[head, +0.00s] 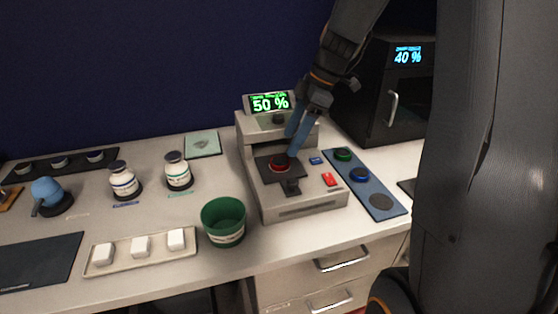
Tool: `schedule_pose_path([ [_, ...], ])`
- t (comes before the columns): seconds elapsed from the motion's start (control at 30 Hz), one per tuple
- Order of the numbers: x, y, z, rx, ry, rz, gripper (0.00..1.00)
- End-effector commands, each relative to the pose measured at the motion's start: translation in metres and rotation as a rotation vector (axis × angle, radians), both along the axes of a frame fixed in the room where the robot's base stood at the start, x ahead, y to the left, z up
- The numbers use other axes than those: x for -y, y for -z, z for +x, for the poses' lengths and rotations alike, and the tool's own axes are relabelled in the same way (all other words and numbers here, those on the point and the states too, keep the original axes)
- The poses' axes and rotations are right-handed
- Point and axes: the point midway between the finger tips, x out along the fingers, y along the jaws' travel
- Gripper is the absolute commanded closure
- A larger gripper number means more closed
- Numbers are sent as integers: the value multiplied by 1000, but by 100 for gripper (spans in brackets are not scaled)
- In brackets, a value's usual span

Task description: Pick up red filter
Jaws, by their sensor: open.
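The red filter (279,168) looks like a small red disc on the dark stage of the grey device (305,207), below its green "50 %" display. My gripper (293,144) reaches down from the upper right, with its blue fingers pointing at the stage. The fingertips are just above or beside the red filter's right edge; I cannot tell whether they touch it. The gripper is open, and no object shows between the fingers. One finger partly hides the other and part of the stage.
A blue strip (372,188) right of the device holds a green and a blue disc. A green cup (223,221) stands left of the device, near a tray (108,257) of white blocks and two bottles. A black oven-like box (398,110) stands behind right.

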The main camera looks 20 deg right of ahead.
Motion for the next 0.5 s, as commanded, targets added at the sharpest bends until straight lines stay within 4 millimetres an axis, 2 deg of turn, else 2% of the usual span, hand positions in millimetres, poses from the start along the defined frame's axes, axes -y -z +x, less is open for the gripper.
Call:
schedule_pose_path([
  [0.5,-24,53,4,-5,0,0,35],
])
